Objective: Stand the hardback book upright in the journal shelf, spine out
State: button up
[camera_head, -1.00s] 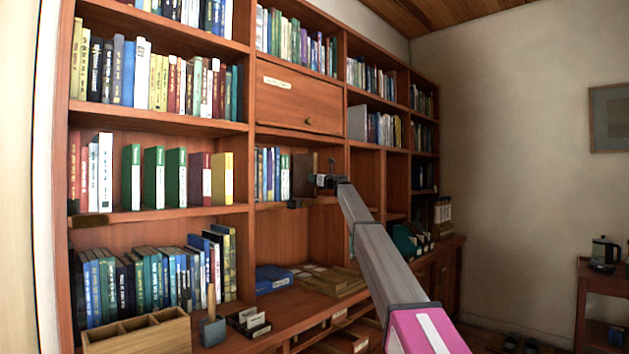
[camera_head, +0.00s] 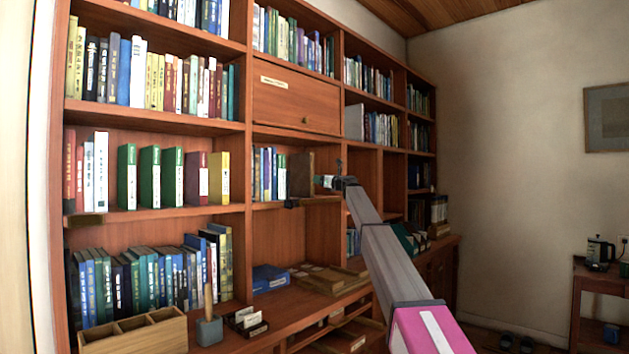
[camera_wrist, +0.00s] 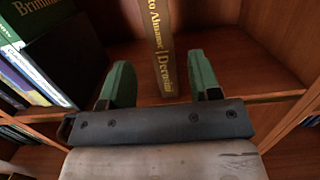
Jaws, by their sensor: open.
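The hardback book is brown with gold lettering on its spine. In the head view the book (camera_head: 301,175) stands upright in the middle shelf bay, at the right end of a short row. In the wrist view the book's spine (camera_wrist: 158,45) faces out toward me, and its foot is at the shelf board (camera_wrist: 262,98). My gripper (camera_head: 327,182) is in front of the book. In the wrist view its two green fingers (camera_wrist: 162,78) are spread wide, with the spine showing between them and space on both sides. The fingertips' depth relative to the spine is hard to tell.
A dark green book (camera_wrist: 45,22) and blue-and-white spines (camera_wrist: 35,72) stand just left of the gripper. The shelf to the right of the book is clear. Below are a blue box (camera_head: 270,278), wooden trays (camera_head: 335,280) and a wooden divided box (camera_head: 135,335).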

jog(key=r+v, duration=0.1)
jog(key=v, duration=0.4)
jog(key=s+d+f+n+g+h, duration=0.3)
jog(key=s+f, duration=0.6)
jog(key=f, duration=0.8)
jog(key=s+d+f+n+g+h, duration=0.15)
jog(key=s+d+f+n, duration=0.5)
jog(key=f, duration=0.95)
jog(key=s+d+f+n+g+h, duration=0.1)
jog(key=s+f+n+h, duration=0.2)
jog(key=s+f, duration=1.1)
jog(key=s+d+f+n+g+h, duration=0.2)
jog(key=s+d+f+n, duration=0.2)
jog(key=s+f, duration=0.5)
jog(key=s+d+f+n+g+h, duration=0.2)
jog(key=s+d+f, duration=0.4)
jog(key=s, duration=0.8)
jog(key=s+d+f+n+g+h, duration=0.2)
jog(key=s+d+f+n+h, duration=0.2)
jog(key=s+f+n, duration=0.3)
jog(key=s+d+f, duration=0.1)
jog(key=s+f, duration=0.4)
jog(key=shift+s+f, duration=0.2)
jog(key=shift+s, duration=0.2)
jog(key=shift+g, duration=0.25)
